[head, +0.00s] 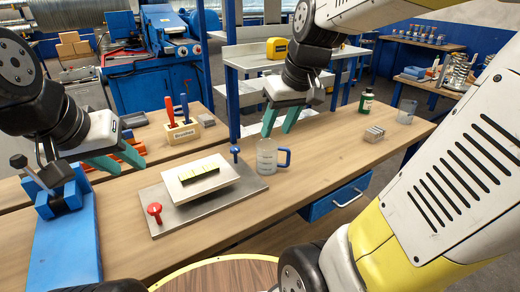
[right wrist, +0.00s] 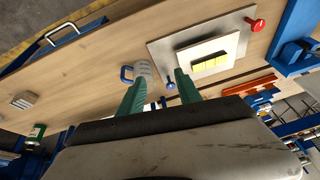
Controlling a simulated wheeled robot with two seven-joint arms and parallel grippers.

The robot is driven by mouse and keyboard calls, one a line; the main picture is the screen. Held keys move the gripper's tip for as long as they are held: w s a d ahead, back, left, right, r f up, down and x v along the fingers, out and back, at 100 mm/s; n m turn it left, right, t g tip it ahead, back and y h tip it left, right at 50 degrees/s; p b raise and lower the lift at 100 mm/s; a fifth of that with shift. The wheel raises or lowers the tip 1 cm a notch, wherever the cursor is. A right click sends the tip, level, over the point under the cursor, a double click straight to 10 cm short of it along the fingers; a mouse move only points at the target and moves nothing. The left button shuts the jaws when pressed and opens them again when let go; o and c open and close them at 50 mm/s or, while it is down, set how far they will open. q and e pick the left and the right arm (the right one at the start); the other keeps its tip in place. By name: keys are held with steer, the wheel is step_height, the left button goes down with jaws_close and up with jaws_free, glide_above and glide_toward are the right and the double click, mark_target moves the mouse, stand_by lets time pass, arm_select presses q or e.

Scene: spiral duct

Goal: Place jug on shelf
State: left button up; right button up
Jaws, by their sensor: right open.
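The jug (head: 267,157), a clear beaker-like vessel with a blue handle, stands upright on the wooden bench, its handle to the right. In the right wrist view the jug (right wrist: 144,69) shows just beyond the fingertips, nearer the left finger. My right gripper (head: 280,130) is open and empty, its teal fingers pointing down above the jug, apart from it. The light grey shelf (head: 250,62) with blue posts stands behind the bench. My left gripper (head: 130,168) is at the left over the bench, fingers apart and empty.
A metal plate (head: 165,222) with a pale block, a red knob and a blue knob lies left of the jug. A green bottle (head: 366,100), a clear cup and grey blocks stand right.

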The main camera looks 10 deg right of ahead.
steer(key=w+d+f+n+g, duration=0.2)
steer(key=w+d+f, duration=0.25)
steer(key=w, duration=0.35)
steer(key=n+g+h, duration=0.1)
steer(key=g+h, duration=0.1)
glide_above(287, 164)
step_height(287, 164, down, 6)
steer(key=shift+n, duration=0.3)
step_height(287, 164, down, 7)
steer(key=shift+s+d+r, duration=0.1)
steer(key=shift+r, duration=0.1)
steer(key=shift+w+f, duration=0.2)
steer(key=shift+f, duration=1.3)
steer(key=shift+w+f, duration=0.15)
steer(key=shift+f, duration=1.3)
jaws_close()
